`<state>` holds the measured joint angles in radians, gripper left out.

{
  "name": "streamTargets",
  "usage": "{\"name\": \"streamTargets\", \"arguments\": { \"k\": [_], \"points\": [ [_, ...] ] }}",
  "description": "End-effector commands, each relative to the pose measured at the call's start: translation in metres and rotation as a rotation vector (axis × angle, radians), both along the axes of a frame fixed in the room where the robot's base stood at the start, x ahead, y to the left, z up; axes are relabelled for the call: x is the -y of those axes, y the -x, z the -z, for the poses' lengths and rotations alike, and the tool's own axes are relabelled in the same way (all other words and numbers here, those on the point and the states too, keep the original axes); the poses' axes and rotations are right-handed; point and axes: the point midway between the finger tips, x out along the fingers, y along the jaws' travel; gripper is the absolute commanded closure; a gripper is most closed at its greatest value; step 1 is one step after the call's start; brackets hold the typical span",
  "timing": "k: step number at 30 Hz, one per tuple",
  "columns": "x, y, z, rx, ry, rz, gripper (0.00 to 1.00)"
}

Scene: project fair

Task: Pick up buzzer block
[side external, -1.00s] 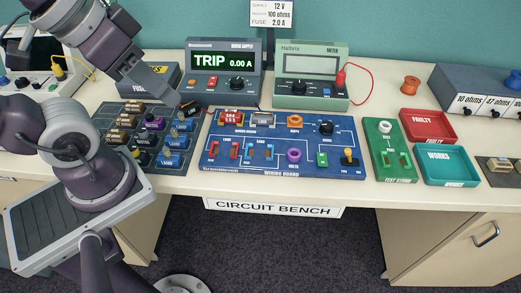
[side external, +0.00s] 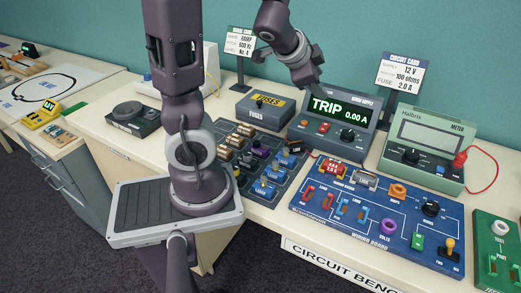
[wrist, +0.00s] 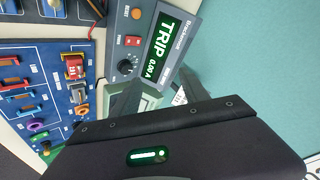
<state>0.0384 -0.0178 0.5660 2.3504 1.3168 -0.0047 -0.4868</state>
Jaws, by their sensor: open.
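My gripper (side external: 318,88) hangs in front of the upper left part of the power supply, above the bench, open and empty. In the wrist view its grey fingers (wrist: 152,98) stand apart beyond the dark palm. A dark block tray (side external: 222,178) lies on the bench below and to the left, holding brown, purple, blue and black blocks. A black block with an orange mark (side external: 294,148) sits at its back right corner. I cannot tell from its label which block is the buzzer.
The supply (side external: 335,125) reads TRIP 0.00 A. A blue wiring board (side external: 380,245) lies right of the tray. A fuses box (side external: 264,105) stands behind the tray. A green meter (side external: 425,140) with a red lead and a circuit card (side external: 400,75) stand farther right.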

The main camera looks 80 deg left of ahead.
Motion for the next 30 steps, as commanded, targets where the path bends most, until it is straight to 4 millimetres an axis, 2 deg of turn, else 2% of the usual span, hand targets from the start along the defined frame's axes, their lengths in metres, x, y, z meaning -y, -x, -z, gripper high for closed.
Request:
{"name": "streamTargets", "arguments": {
  "k": [1,2,3,5,6,9,12,17,24,30],
  "points": [
    [-0.011,-0.001,0.028,-0.089,-0.02,0.095,0.47],
    [-0.014,0.003,0.045,-0.149,-0.018,0.16,0.47],
    [-0.017,0.014,0.066,-0.241,-0.002,0.24,0.47],
    [-0.019,0.041,0.093,-0.392,0.046,0.334,0.47],
    [-0.02,0.062,0.105,-0.488,0.083,0.378,0.47],
    [-0.022,0.106,0.119,-0.684,0.168,0.435,0.47],
    [-0.022,0.129,0.122,-0.777,0.212,0.452,0.47],
    [-0.021,0.134,0.142,-0.79,0.224,0.453,0.47],
    [-0.021,0.134,0.185,-0.788,0.222,0.455,0.47],
    [-0.02,0.132,0.191,-0.785,0.217,0.459,0.47]
  ]
}}
